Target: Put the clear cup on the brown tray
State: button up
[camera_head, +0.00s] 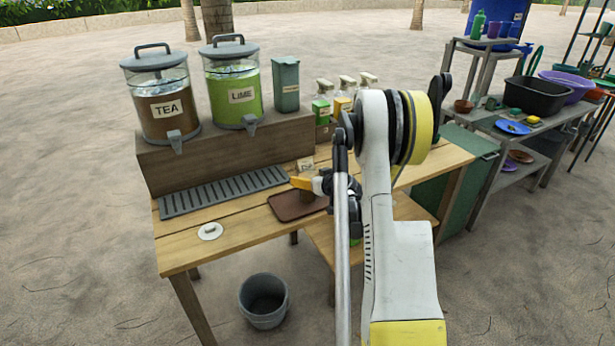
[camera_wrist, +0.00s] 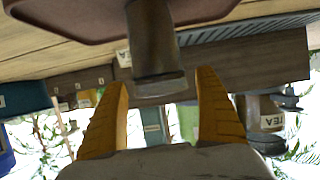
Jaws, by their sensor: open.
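The brown tray (camera_head: 288,207) lies on the wooden table, right of the grey slatted drip grate. It also shows upside down at the top of the wrist view (camera_wrist: 75,22). The clear cup (camera_wrist: 152,42) looks brownish and see-through, upright, with its base end over the tray; contact is cut off by the frame edge. My gripper (camera_wrist: 160,80) has its yellow fingers spread on both sides of the cup's rim end, with gaps visible. In the head view my gripper (camera_head: 308,185) is just above the tray, and my arm hides part of it.
Tea (camera_head: 165,105) and lime (camera_head: 236,88) dispensers stand on a wooden riser behind the grate (camera_head: 225,192). A small label card stands behind the tray. Several pump bottles (camera_head: 323,102) are at the back. A white disc (camera_head: 210,231) lies front left. A grey bucket (camera_head: 264,300) is on the ground.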

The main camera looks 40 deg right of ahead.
jog(key=p+v, duration=0.3)
jog(key=v, duration=0.8)
jog(key=a+r+n+g+y, duration=0.15)
jog(key=a+r, duration=0.35)
jog(key=a, duration=0.6)
jog(key=a+r+n+g+y, duration=0.15)
jog(key=a+r, duration=0.45)
jog(key=a, duration=0.6)
jog(key=s+a+r+g, duration=0.2)
jog(key=s+a+g, duration=0.1)
jog(key=s+a, duration=1.2)
jog(key=s, duration=0.4)
jog(key=shift+s+a+r, duration=0.2)
jog(key=shift+s+r, duration=0.1)
jog(key=shift+s, duration=0.1)
